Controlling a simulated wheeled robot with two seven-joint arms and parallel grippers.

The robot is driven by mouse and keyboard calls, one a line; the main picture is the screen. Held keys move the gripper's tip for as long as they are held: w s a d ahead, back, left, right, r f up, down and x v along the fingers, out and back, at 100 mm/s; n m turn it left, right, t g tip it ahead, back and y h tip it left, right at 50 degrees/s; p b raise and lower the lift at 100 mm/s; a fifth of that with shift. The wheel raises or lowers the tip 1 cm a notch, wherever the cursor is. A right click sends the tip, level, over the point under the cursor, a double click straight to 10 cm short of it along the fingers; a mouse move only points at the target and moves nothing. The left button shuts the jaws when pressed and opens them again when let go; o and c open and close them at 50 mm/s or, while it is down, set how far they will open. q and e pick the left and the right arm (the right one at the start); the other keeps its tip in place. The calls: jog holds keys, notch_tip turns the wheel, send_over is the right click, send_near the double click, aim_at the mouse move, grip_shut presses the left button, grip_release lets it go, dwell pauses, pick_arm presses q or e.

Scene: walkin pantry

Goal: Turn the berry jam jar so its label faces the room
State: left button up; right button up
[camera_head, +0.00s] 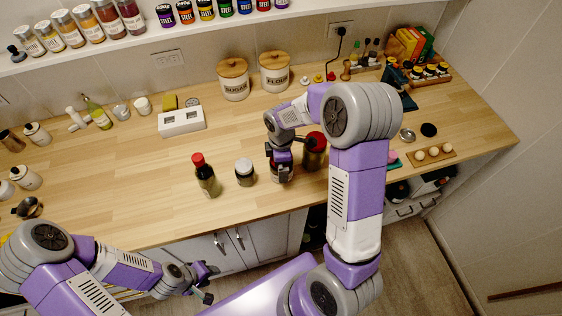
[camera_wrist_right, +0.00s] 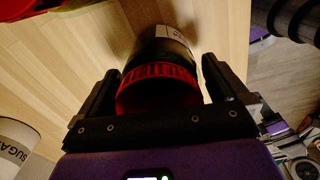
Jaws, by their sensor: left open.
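A dark jar with a ribbed red lid, taken as the berry jam jar (camera_wrist_right: 158,85), stands between the fingers of my right gripper (camera_wrist_right: 160,88) in the right wrist view. A pale label edge shows on its far side; no print is readable. In the head view my right gripper (camera_head: 279,153) is low over the jar (camera_head: 282,174) near the counter's front edge and hides its top. The fingers flank the jar closely; I cannot tell whether both touch it. My left gripper (camera_head: 205,283) is open and empty, below the counter front.
A red-lidded jar (camera_head: 315,146) stands close right of the gripped jar, beside my arm. A white-lidded jar (camera_head: 244,173) and a red-capped bottle (camera_head: 206,178) stand to the left. Sugar (camera_head: 234,82) and flour (camera_head: 275,74) canisters stand at the back. The counter's left middle is clear.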

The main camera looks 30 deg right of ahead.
notch_tip(320, 180, up, 8)
jog(key=shift+f+p, duration=0.2)
jog(key=shift+p, duration=0.2)
jog(key=shift+r, duration=0.1)
